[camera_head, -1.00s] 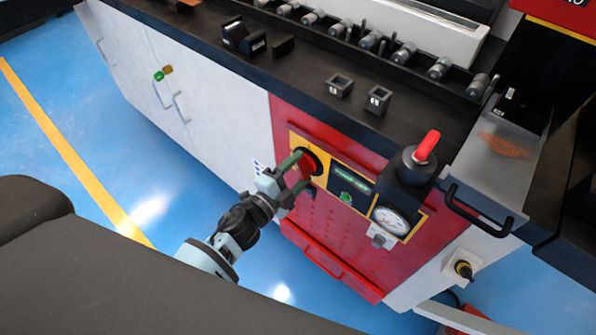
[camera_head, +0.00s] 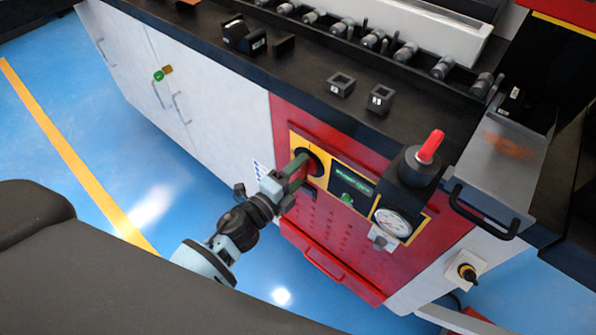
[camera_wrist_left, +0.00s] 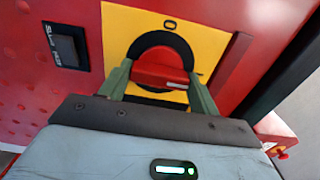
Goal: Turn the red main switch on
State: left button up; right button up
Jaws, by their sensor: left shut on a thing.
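The red main switch (camera_wrist_left: 160,70) sits in a black round seat on a yellow plate (camera_wrist_left: 205,40) with a "0" mark above it, in the left wrist view. Its handle lies roughly across that picture between my fingers. My left gripper (camera_wrist_left: 160,88) is shut on the handle, one green finger at each end. In the head view my left gripper (camera_head: 294,168) reaches the yellow-framed panel from the lower left and mostly hides the switch. My right gripper is not in view.
Right of the switch are a lit display (camera_head: 352,182), a pressure gauge (camera_head: 392,222) and a black block with a red lever (camera_head: 430,146). A red drawer handle (camera_head: 325,265) is below. Blue floor (camera_head: 130,190) is free at left.

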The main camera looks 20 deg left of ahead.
pick_arm(q)
jog(key=o, duration=1)
jog(key=v, duration=0.8)
jog(key=shift+w, duration=0.1)
